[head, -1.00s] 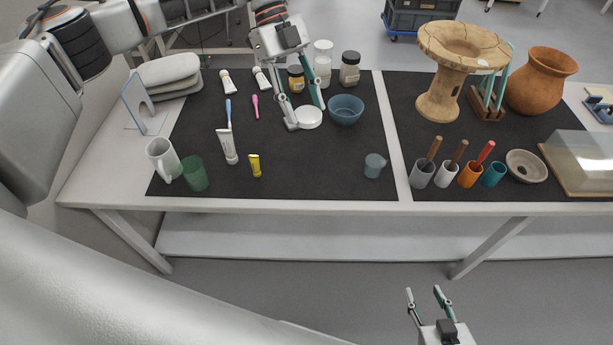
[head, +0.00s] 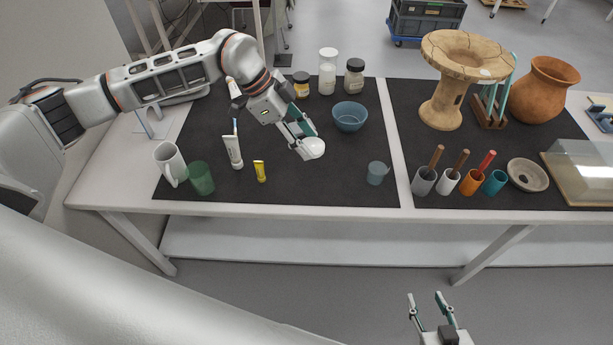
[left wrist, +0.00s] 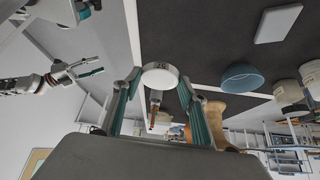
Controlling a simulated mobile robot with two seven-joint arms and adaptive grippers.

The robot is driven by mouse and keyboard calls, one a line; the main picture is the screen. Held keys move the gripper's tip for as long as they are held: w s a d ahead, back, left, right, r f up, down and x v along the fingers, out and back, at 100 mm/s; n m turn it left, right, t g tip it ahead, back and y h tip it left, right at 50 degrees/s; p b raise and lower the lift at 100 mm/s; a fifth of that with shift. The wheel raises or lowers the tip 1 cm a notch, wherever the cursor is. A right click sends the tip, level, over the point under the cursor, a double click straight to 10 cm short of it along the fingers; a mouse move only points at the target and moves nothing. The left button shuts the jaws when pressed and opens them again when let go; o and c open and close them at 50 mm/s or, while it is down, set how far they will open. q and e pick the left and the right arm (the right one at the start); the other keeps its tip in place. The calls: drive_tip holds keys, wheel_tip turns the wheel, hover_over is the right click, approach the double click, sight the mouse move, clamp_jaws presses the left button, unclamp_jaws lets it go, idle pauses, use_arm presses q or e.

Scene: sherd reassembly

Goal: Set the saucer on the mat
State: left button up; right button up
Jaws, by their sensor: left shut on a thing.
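The saucer is a small white disc (head: 313,149), held tilted above the dark mat (head: 330,185) in front of the blue bowl. My left gripper (head: 308,138) is shut on its edge. In the left wrist view the saucer (left wrist: 160,76) is between the fingertips, with a small dark mark on its face. A flat pale-grey rectangle (left wrist: 278,22) lies on the dark surface near the bowl in that view; my left arm seems to hide it in the head view. My right gripper (head: 428,303) is open and empty in front of the table.
A blue bowl (head: 350,116) stands behind the saucer, and a grey-blue cup (head: 377,173) to its right. The mat's front middle is clear.

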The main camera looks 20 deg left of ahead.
use_arm(q)
wheel_tip(320, 180, down, 14)
drive_tip(key=shift+f, duration=0.15)
idle(0.4)
drive_tip(key=o, duration=1.1)
drive_tip(key=shift+f, duration=0.1)
drive_tip(key=v, duration=1.2)
